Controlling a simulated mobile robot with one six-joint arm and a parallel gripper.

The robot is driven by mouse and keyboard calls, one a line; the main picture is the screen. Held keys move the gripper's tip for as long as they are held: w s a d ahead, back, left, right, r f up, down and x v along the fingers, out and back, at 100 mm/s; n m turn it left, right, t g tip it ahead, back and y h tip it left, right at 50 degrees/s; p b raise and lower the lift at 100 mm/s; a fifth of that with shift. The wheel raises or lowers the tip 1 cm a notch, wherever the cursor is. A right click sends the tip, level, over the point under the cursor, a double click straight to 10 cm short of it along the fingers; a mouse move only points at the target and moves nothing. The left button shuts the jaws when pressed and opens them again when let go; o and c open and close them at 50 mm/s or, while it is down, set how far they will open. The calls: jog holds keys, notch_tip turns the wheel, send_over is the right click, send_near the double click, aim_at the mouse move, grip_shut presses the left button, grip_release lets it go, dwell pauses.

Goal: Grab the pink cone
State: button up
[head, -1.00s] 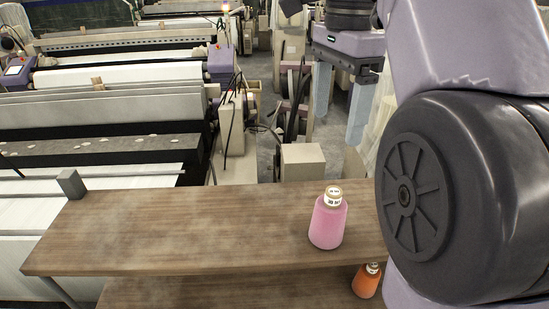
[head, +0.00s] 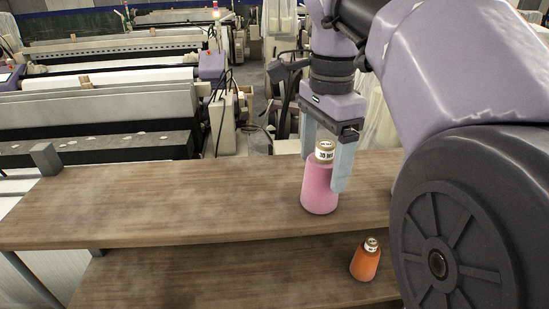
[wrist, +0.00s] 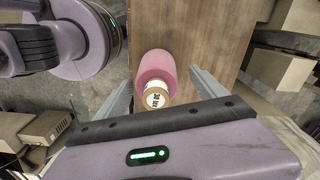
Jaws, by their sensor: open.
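The pink cone (head: 319,190) stands upright on the upper wooden shelf, with a brown top and a white label. My gripper (head: 326,168) is open and points down at the cone, with one finger on each side of its upper part in the head view. The right finger overlaps the cone's right edge in that view. In the wrist view the pink cone (wrist: 157,70) shows between the two open fingers of my gripper (wrist: 162,85), with gaps on both sides. I cannot tell exactly how deep the fingers reach.
An orange cone (head: 365,260) stands on the lower wooden shelf (head: 220,282), in front and to the right. The upper shelf (head: 150,205) is bare to the left, apart from a small grey block (head: 46,158) at its far left corner. Looms (head: 110,100) stand behind.

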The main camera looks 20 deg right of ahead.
jog(key=shift+s+r, duration=0.1)
jog(key=shift+s, duration=0.25)
jog(key=c, duration=1.1)
jog(key=shift+w, duration=0.15)
jog(key=c, duration=0.6)
